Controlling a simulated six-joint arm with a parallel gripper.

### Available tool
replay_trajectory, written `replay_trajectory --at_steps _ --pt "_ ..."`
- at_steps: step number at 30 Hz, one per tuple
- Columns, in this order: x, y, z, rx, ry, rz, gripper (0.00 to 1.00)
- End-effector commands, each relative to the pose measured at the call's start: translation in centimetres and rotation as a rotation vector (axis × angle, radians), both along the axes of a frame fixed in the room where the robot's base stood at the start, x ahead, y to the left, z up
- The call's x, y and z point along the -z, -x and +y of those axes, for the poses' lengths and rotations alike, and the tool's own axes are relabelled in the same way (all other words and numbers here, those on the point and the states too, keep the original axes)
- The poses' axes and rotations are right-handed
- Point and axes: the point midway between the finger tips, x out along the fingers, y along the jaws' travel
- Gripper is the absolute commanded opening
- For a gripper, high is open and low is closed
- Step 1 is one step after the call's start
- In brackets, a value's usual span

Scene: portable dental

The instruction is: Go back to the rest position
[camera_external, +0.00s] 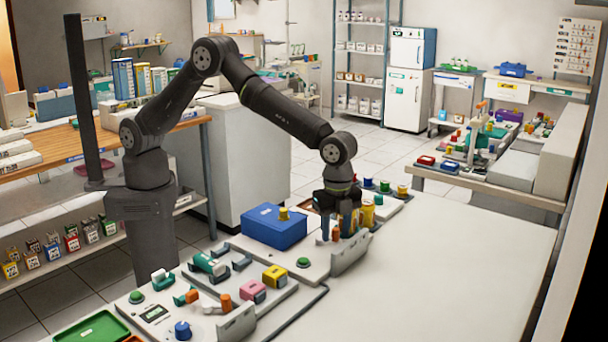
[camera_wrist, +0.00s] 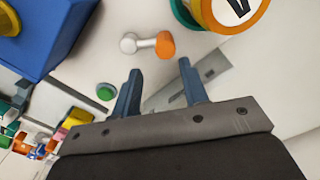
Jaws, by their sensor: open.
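My gripper (camera_external: 346,224) hangs pointing down at the end of my bent arm, just right of the blue box. In the wrist view my gripper (camera_wrist: 160,66) shows two blue-grey fingers spread apart with nothing held between them. A small white and orange piece (camera_wrist: 148,44) lies just beyond the fingertips, apart from them. No marker of a rest position shows in either view.
A blue box (camera_external: 272,228) with a yellow knob stands beside my gripper. A grey upright plate (camera_external: 350,254) and a yellow container (camera_external: 367,218) are close by. Small coloured parts lie on the front panel. The white table top (camera_external: 460,250) at the right is clear.

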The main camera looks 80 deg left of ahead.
Motion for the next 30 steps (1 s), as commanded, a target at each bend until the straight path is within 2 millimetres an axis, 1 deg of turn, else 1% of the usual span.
replay_trajectory --at_steps 1,3,9,12,18,26,27,29,30 --pt "-1.5 -0.2 -0.1 -0.002 0.005 -0.007 0.4" --pt "-2.8 -0.2 -0.1 -0.002 0.006 -0.006 0.4" --pt "-6.3 -0.1 0.0 -0.004 0.005 -0.005 0.4" --pt "-7.5 -0.1 0.0 -0.004 0.004 -0.004 0.4" --pt "-8.7 -0.1 0.0 -0.004 0.003 -0.002 0.4" --pt "-8.8 -0.1 0.0 -0.005 0.003 -0.002 0.4" --pt "-8.8 -0.1 0.0 -0.005 0.003 -0.002 0.44" --pt "-8.8 -0.1 0.0 -0.005 0.003 -0.002 0.56" --pt "-8.8 -0.1 0.0 -0.005 0.003 -0.002 0.64"
